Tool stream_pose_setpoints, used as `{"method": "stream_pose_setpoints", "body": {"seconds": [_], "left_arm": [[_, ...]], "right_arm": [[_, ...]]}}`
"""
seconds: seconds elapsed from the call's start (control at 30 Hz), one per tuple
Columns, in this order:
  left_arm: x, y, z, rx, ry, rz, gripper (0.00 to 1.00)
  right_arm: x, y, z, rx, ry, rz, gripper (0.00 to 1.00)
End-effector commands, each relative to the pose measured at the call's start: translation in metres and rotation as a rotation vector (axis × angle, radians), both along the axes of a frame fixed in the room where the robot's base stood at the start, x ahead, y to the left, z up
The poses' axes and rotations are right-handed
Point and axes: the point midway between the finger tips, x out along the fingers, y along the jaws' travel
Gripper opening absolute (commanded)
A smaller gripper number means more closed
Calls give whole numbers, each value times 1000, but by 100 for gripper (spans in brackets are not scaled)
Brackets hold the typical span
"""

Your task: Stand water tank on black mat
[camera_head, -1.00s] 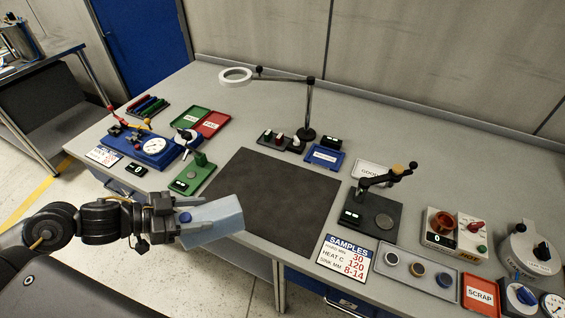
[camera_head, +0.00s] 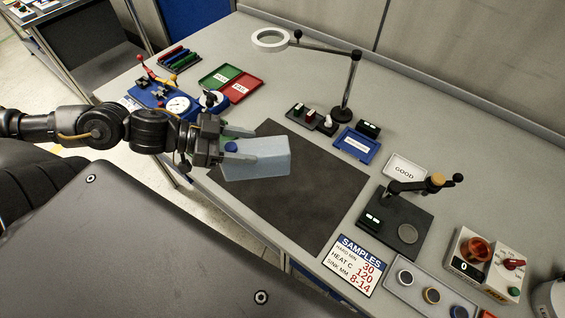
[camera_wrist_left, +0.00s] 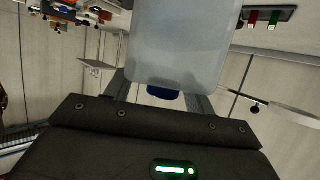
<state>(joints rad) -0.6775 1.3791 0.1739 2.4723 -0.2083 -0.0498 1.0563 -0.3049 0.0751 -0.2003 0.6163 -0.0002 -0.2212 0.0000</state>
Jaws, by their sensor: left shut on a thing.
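The water tank is a translucent pale blue box (camera_head: 262,160) with a blue cap (camera_head: 231,147). My left gripper (camera_head: 240,146) is shut on the tank at its capped end. The tank lies on its side in the grip, its long side pointing right. It overlaps the upper left part of the black mat (camera_head: 310,205) in the head view; whether it touches the mat I cannot tell. In the left wrist view the tank (camera_wrist_left: 185,40) fills the top middle, with the blue cap (camera_wrist_left: 163,94) between the fingers. My right gripper is not in view.
A samples card (camera_head: 352,264) lies at the mat's front right corner. A black-based press (camera_head: 400,222) stands right of the mat. A magnifier lamp (camera_head: 345,85), a blue tray (camera_head: 356,145) and small switches stand behind it. The mat's middle and right are clear.

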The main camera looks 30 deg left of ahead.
Motion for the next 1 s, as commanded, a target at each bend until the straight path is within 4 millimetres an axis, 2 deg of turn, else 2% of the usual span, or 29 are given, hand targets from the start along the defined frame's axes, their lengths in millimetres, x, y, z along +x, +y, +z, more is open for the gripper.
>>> {"method": "stream_pose_setpoints", "body": {"seconds": [0.03, 0.2, 0.37, 0.6, 0.8, 1.0], "left_arm": [[6, -2, -4, 1, -11, 1, 0], [14, -5, -6, -4, -9, 7, 0], [23, -11, -10, -3, -10, 4, 0], [44, -23, -16, -7, -9, 4, 0], [69, -36, -54, -7, -3, 6, 0], [80, -42, -71, -3, -3, 5, 0]], "right_arm": [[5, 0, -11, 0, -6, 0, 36], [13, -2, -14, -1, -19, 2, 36], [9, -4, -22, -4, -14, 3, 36], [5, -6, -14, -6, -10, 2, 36], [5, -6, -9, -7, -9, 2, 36], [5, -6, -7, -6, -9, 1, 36]]}}
